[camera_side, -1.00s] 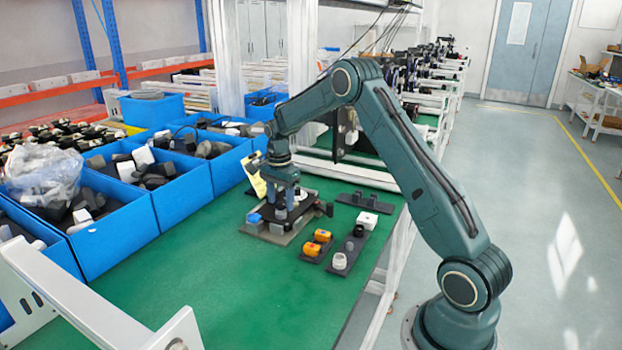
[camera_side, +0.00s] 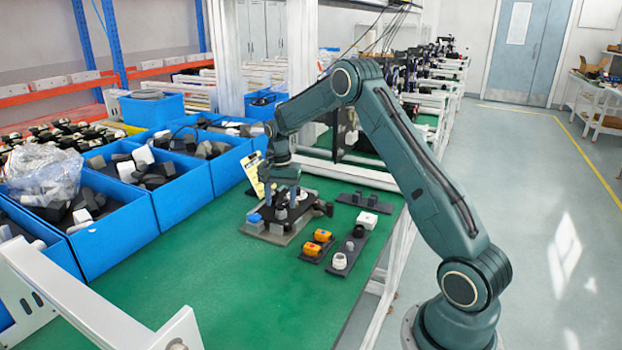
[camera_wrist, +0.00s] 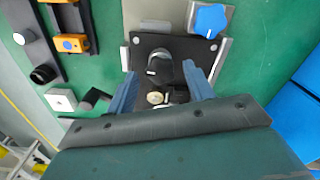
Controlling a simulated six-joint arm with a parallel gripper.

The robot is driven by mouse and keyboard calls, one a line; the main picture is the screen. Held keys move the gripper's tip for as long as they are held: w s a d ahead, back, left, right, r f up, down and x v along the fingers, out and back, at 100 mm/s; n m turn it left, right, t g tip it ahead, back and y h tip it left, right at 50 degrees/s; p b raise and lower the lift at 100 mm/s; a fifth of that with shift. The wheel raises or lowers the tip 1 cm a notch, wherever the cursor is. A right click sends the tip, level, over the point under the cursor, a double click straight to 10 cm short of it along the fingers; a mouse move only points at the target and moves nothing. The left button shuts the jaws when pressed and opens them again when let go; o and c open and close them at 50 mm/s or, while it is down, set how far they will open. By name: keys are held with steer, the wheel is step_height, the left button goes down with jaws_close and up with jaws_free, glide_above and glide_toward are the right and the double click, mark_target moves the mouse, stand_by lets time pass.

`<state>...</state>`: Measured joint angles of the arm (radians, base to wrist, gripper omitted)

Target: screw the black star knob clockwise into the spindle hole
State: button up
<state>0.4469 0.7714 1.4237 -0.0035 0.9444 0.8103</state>
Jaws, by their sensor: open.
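My gripper (camera_wrist: 161,88) is open, its two blue fingers apart above a black plate (camera_wrist: 187,48) on a grey fixture. In the side view my gripper (camera_side: 281,196) is over the same fixture (camera_side: 268,237). Between the fingers in the wrist view are a round brass-coloured part (camera_wrist: 155,98) and a dark part (camera_wrist: 180,93) beside it. The dark part may be the black star knob, but its shape is partly hidden by my gripper body. A grey round part (camera_wrist: 160,64) stands on the plate. I cannot make out the spindle hole.
A blue knob (camera_wrist: 209,20) sits at the fixture's corner. Blue bins (camera_side: 115,240) stand at left. The green tabletop in front is clear.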

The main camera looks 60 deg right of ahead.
steer(key=n, duration=0.4)
steer(key=shift+n, duration=2.2)
jaws_close()
steer(key=shift+m, duration=0.3)
steer(key=m, duration=0.3)
steer(key=shift+d+m, duration=0.1)
steer(key=shift+m, duration=0.2)
steer(key=m, duration=0.4)
steer(key=shift+s+m, duration=0.1)
steer(key=shift+m, duration=2.2)
